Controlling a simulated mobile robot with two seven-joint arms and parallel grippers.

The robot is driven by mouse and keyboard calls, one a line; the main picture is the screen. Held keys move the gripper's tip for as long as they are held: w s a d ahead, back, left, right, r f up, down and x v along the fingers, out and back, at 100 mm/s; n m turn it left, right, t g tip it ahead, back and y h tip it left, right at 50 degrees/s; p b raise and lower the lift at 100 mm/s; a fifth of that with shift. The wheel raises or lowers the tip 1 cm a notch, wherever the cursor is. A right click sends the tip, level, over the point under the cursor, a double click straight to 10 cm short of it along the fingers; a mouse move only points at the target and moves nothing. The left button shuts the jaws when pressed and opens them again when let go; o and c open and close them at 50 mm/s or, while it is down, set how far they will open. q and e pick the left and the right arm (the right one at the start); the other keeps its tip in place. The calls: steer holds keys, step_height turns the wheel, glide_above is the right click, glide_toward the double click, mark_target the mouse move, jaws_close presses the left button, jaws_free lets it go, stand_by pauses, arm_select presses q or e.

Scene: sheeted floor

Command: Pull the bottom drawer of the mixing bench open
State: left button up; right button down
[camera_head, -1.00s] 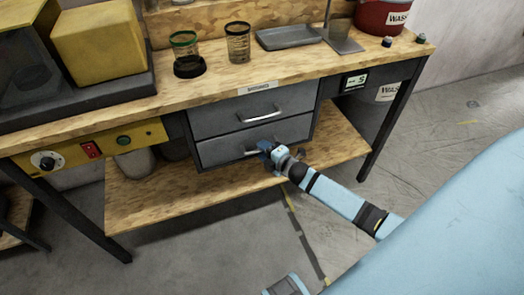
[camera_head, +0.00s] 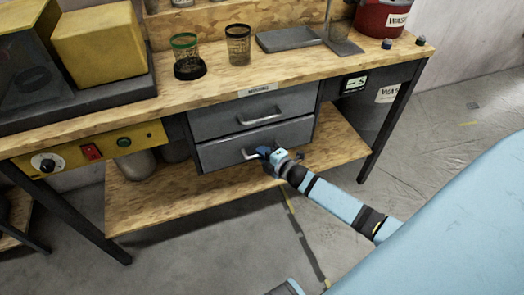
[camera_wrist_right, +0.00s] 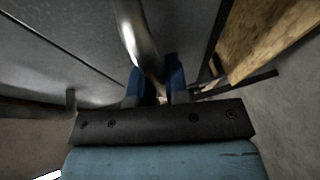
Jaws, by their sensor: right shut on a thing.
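The mixing bench has two grey drawers under its wooden top. The bottom drawer (camera_head: 222,153) has a pale metal bar handle (camera_head: 250,154). It looks closed or nearly so; I cannot tell whether its front stands slightly out. My right gripper (camera_head: 268,153) is at the right part of this handle. In the right wrist view, the two blue fingers (camera_wrist_right: 158,85) of my right gripper are shut on the curved handle (camera_wrist_right: 138,35), with the grey drawer fronts behind. The top drawer (camera_head: 225,117) is closed. My left gripper is not in view.
A wooden lower shelf (camera_head: 150,205) runs beneath the drawers, and a dark bench leg (camera_head: 393,118) stands to the right. Jars, a tray (camera_head: 285,38) and a red waste bucket (camera_head: 383,18) stand on the bench top. The floor in front (camera_head: 200,260) is clear.

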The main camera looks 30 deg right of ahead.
arm_select(q)
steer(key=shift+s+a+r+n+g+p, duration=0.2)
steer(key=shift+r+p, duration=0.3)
steer(key=shift+p, duration=1.1)
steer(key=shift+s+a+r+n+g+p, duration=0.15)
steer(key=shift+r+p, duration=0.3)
steer(key=shift+p, duration=1.15)
arm_select(e)
steer(key=s+a, duration=0.3)
steer(key=s, duration=1)
steer(key=s+a, duration=0.3)
steer(key=s, duration=1)
steer(key=shift+s+a, duration=0.2)
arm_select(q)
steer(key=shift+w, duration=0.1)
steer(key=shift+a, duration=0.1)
arm_select(e)
steer(key=c, duration=1.1)
jaws_free()
steer(key=shift+c, duration=0.2)
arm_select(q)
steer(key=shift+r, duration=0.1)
arm_select(e)
steer(key=v, duration=1.3)
steer(key=shift+s, duration=0.4)
steer(key=shift+r, duration=0.15)
